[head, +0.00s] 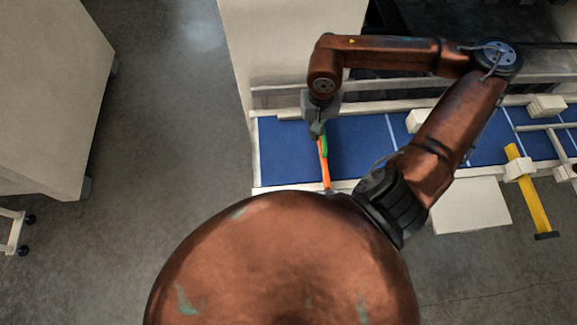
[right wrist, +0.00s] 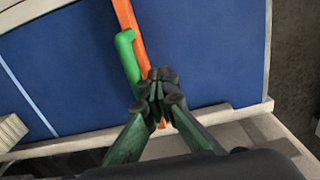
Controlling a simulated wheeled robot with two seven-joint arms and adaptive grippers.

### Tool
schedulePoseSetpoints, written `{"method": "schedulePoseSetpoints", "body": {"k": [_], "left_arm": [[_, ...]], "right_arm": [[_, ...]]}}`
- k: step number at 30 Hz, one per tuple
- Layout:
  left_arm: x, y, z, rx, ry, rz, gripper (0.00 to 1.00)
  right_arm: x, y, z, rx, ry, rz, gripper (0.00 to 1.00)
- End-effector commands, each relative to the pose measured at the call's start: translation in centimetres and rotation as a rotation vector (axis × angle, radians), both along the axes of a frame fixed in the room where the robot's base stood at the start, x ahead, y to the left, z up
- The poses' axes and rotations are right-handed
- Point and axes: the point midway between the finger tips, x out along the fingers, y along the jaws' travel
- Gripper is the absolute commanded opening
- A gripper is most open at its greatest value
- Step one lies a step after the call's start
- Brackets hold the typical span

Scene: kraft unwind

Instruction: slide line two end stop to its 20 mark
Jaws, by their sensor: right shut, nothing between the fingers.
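An orange bar (head: 324,164) lies across the blue belt (head: 360,140) near its left end, with a green handle (head: 324,145) along it. I take this to be the end stop; no label is readable. In the right wrist view the orange bar (right wrist: 131,30) runs up from the fingers, and the green handle (right wrist: 127,62) lies to its left. My right gripper (head: 317,131) is shut and empty over the bar's far end, its fingertips (right wrist: 157,88) close to the handle's end. Whether they touch it I cannot tell. No scale marks are readable. My left gripper is not in view.
White rails edge the belt, and white lines (head: 391,130) cross it. A yellow bar (head: 528,188) with a white block stands at the right. Pale blocks (head: 546,106) sit along the far rail. A pale cabinet (head: 50,90) stands left across open floor.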

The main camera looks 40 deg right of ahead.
Motion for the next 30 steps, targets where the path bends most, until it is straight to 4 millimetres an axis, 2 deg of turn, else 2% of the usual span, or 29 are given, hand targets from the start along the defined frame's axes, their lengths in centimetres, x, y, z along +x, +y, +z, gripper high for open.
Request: {"method": "schedulePoseSetpoints", "body": {"k": [30], "left_arm": [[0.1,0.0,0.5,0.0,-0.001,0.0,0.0]], "right_arm": [[-1.0,-1.7,0.1,-0.003,0.001,0.0,0.0]]}}
